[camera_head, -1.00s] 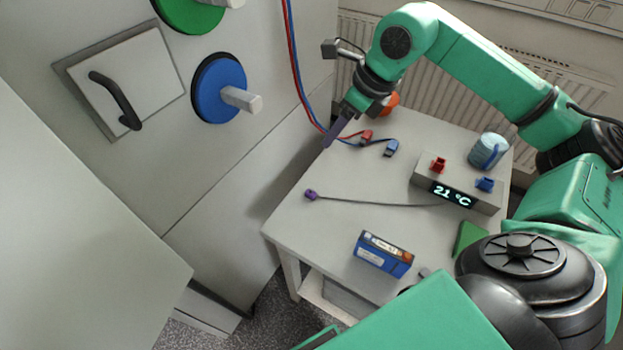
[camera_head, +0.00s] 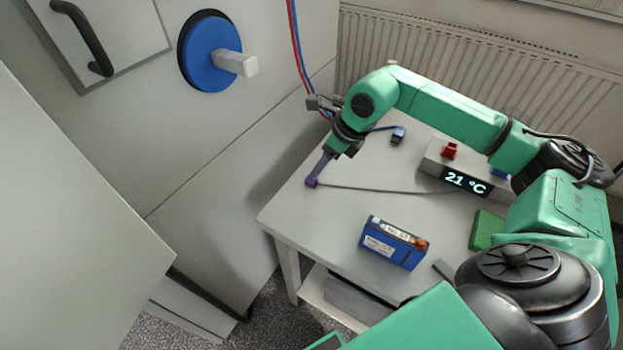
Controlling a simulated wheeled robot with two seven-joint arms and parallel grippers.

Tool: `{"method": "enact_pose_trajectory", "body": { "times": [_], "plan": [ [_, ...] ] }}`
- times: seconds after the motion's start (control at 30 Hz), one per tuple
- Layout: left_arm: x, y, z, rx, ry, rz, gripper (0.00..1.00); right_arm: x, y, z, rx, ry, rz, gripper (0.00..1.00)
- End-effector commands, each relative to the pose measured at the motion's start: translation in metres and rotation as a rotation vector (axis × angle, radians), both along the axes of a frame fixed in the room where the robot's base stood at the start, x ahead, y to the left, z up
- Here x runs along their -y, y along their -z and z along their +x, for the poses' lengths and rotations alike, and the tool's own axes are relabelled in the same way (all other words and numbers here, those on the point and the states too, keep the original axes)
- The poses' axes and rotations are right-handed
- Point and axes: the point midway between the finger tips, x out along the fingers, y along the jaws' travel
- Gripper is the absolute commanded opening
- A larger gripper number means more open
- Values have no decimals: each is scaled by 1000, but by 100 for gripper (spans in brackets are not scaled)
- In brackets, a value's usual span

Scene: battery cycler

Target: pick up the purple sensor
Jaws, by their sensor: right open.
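The small purple sensor (camera_head: 311,182) lies on the white table (camera_head: 318,222) near its left edge. A thin grey cable runs right from it to the box with the 21 °C display (camera_head: 466,181). My right gripper (camera_head: 318,172) points down at the sensor, its fingertips right at it in the picture. The fingers are open; I cannot tell whether the sensor is between them. My left gripper is not in view.
A blue battery (camera_head: 393,243) and a green block (camera_head: 486,230) are at the table's front. A blue clip (camera_head: 398,134) and a red connector (camera_head: 450,150) are behind. A white cabinet with a blue knob (camera_head: 212,50) stands left.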

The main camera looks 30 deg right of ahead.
Motion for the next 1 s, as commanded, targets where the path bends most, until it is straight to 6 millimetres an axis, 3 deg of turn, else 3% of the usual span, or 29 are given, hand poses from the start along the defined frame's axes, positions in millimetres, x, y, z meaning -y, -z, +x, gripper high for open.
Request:
{"method": "enact_pose_trajectory", "body": {
  "times": [0.27, 0.4, 0.6, 0.77, 1.0],
  "plan": [
    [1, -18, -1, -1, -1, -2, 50, -12, 37, 12, -3, -2, 2, 60],
    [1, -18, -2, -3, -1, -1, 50, -15, 57, 18, -2, -1, 1, 60],
    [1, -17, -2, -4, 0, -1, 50, -15, 60, 19, 0, -1, 0, 60],
    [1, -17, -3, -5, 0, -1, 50, -15, 60, 19, 0, 0, 0, 0],
    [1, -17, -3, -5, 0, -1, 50, -15, 59, 19, 0, 0, 0, 0]
  ]
}}
